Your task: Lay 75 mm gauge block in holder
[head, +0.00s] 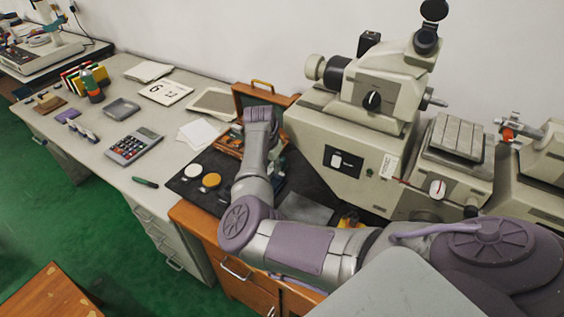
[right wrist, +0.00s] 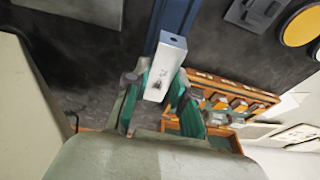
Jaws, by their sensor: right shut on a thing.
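My right gripper (right wrist: 158,88) is shut on a silver gauge block (right wrist: 167,60), seen in the right wrist view between its green-padded fingers. The block's far end overlaps a blue bar (right wrist: 178,17) on the dark mat, probably the holder; I cannot tell whether they touch. In the head view my right gripper (head: 279,160) is partly hidden by my own wrist, and the block cannot be made out. My left gripper is not in view.
An open wooden case (head: 266,87) with several blocks in slots stands behind; it also shows in the right wrist view (right wrist: 245,94). White (head: 193,170) and yellow (head: 211,180) discs lie on the dark mat (head: 190,192). A large measuring machine (head: 345,125) stands to the right.

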